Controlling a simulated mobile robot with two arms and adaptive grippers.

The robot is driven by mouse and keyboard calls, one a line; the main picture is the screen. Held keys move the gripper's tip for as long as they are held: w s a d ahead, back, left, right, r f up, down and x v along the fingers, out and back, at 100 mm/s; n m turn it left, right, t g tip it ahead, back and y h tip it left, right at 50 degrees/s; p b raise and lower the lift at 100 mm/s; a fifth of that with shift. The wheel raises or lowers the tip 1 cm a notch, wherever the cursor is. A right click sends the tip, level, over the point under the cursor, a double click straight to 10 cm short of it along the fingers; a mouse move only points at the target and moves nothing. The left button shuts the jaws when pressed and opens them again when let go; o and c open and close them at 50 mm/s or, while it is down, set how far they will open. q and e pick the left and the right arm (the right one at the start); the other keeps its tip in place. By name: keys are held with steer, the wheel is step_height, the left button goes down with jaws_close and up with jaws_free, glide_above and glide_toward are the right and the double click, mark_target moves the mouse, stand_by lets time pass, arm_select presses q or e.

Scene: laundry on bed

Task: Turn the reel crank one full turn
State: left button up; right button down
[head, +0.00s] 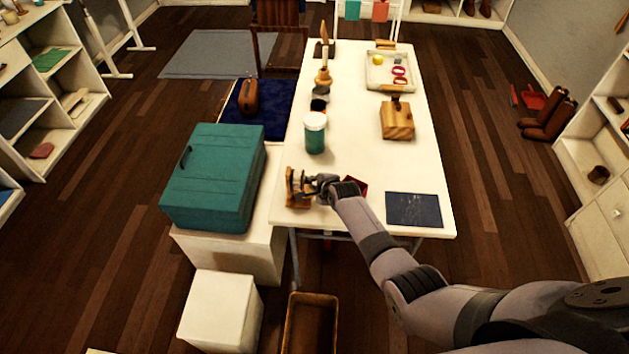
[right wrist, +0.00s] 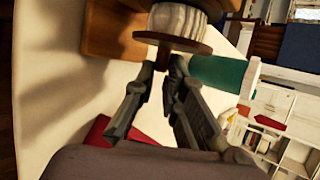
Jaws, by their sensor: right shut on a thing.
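The wooden reel (head: 296,189) stands at the near left corner of the white table (head: 370,150). In the right wrist view the reel's white winding (right wrist: 178,21) shows at the top, with a round brown disc (right wrist: 172,43) on its near side. My right gripper (head: 314,183) is at the reel's right side. In the wrist view its fingers (right wrist: 168,72) close on the small brown crank handle (right wrist: 163,57) that sticks out from the disc. The fingers hide part of the handle. My left gripper is not in view.
A dark red box (head: 358,185) lies beside my right wrist. A teal-and-white jar (head: 315,133) stands behind the reel. A dark slate (head: 413,209) lies at the near right, and a wooden block (head: 397,119) farther back. A teal case (head: 212,175) stands left of the table.

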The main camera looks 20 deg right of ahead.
steer(key=shift+s+a+f+t+b, duration=0.1)
steer(key=shift+f+t+b, duration=0.3)
steer(key=shift+t, duration=0.1)
steer(key=n+t+b, duration=0.1)
steer(key=t+b, duration=0.2)
steer(key=b, duration=0.4)
steer(key=n+t+h+b, duration=0.1)
steer(key=t+b, duration=0.3)
steer(key=b, duration=0.3)
steer(key=shift+n, duration=0.4)
steer(key=shift+w+r+t+b, duration=0.2)
steer(key=shift+t+b, duration=0.3)
steer(key=shift+b, duration=0.35)
steer(key=shift+r, duration=0.1)
steer(key=c, duration=1.6)
jaws_free()
steer(key=shift+c, duration=0.2)
steer(key=shift+s, duration=0.1)
